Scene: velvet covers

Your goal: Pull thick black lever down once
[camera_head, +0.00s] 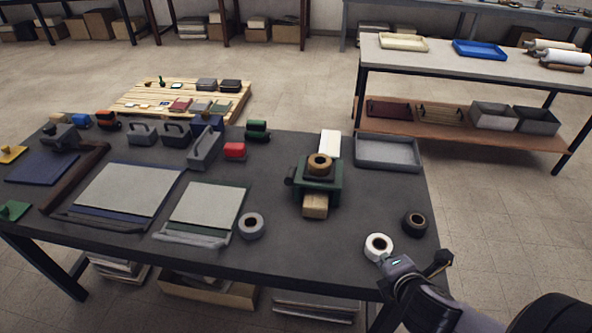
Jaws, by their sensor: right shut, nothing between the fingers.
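A long thick dark bar (77,178) lies slantwise near the left end of the dark worktable. It looks like a lever, brownish black, but I cannot tell for certain that it is the lever named. A green device (318,180) with a small dark knob at its left side (290,175) stands right of the table's middle. My right gripper (412,270) is at the table's front right corner, shut and empty, far from the bar and apart from the green device. My left gripper is out of view.
Grey boards (128,190) cover the table's left middle. Several handled grey blocks (205,149) stand behind. A grey tray (388,152) sits at back right.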

